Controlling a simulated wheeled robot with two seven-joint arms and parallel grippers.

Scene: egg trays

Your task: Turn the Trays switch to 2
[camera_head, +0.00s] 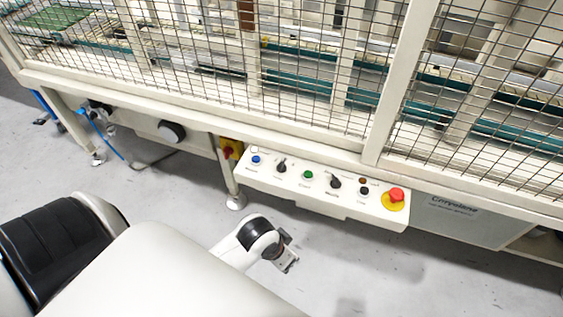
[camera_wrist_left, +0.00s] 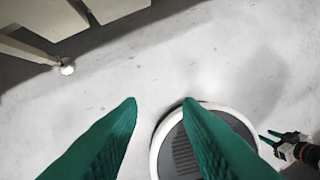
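A white control panel (camera_head: 320,205) juts from the front of the machine. It carries two black rotary switches, one on the left (camera_head: 281,166) between a blue and a green button, one on the right (camera_head: 335,182). Their labels are too small to read surely, so I cannot tell which is Trays or its setting. My left gripper (camera_head: 289,262) is below and in front of the panel, apart from it. In the left wrist view its green fingers (camera_wrist_left: 159,101) are spread and empty over the floor. My right gripper (camera_wrist_left: 265,138) shows small at the right there, its fingers apart.
The panel also has a blue button (camera_head: 256,160), a green button (camera_head: 308,174), a black button (camera_head: 364,190) and a red emergency stop (camera_head: 397,194). A red-and-yellow switch (camera_head: 228,152) is left of it. Wire mesh rises behind. The floor before the panel is clear.

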